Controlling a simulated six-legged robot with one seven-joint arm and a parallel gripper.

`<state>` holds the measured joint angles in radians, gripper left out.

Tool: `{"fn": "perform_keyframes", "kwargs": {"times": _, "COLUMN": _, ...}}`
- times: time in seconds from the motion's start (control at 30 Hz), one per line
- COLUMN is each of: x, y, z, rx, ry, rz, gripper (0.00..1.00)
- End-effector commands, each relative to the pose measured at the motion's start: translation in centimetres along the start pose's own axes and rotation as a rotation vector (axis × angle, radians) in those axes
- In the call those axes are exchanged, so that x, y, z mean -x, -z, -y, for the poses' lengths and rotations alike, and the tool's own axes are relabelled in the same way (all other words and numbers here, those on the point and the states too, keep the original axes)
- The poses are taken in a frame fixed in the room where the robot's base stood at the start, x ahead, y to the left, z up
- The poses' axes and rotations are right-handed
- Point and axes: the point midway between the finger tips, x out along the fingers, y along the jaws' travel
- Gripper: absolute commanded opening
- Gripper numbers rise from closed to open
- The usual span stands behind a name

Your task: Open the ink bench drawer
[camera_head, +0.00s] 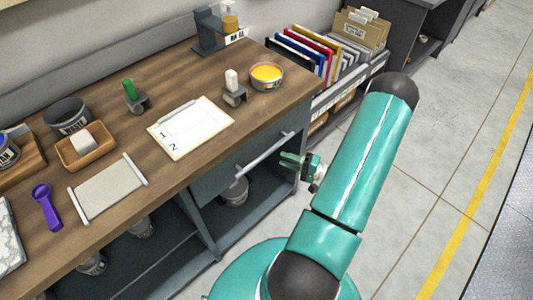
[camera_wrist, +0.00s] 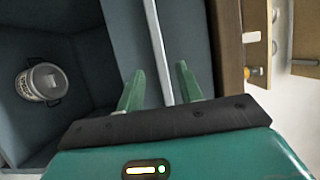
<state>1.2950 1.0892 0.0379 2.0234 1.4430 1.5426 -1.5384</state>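The ink bench drawer (camera_head: 216,182) is a grey-blue front under the wooden top, and it looks flush with the bench. Its handle (camera_head: 264,155) is a long pale metal bar. My gripper (camera_head: 284,160) is near the bar's right end in the head view. In the wrist view my gripper (camera_wrist: 160,88) is open, with its two green fingers apart. The handle (camera_wrist: 156,40) runs between the fingers in that picture, with a gap to each finger. I cannot tell whether the bar is within the fingers' depth.
Open shelves below the drawer hold metal cans; one can (camera_head: 234,191) also shows in the wrist view (camera_wrist: 42,82). On the bench top (camera_head: 190,75) are a clipboard (camera_head: 190,128), a yellow ink dish (camera_head: 267,76) and a purple scoop (camera_head: 46,205). The floor (camera_head: 420,190) at right is clear.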

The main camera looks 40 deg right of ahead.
Motion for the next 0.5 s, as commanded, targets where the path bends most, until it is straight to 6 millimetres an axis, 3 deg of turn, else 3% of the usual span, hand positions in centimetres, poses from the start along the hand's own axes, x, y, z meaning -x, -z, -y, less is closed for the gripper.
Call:
{"fn": "perform_keyframes", "kwargs": {"times": 0.3, "x": -6.1, "y": -0.1, "z": 0.0, "rx": 0.0, "ry": 0.0, "rz": 0.003, "gripper": 0.36}}
{"fn": "perform_keyframes", "kwargs": {"times": 0.5, "x": -7.9, "y": 0.0, "z": 0.0, "rx": 0.0, "ry": -0.001, "rz": 0.001, "gripper": 0.36}}
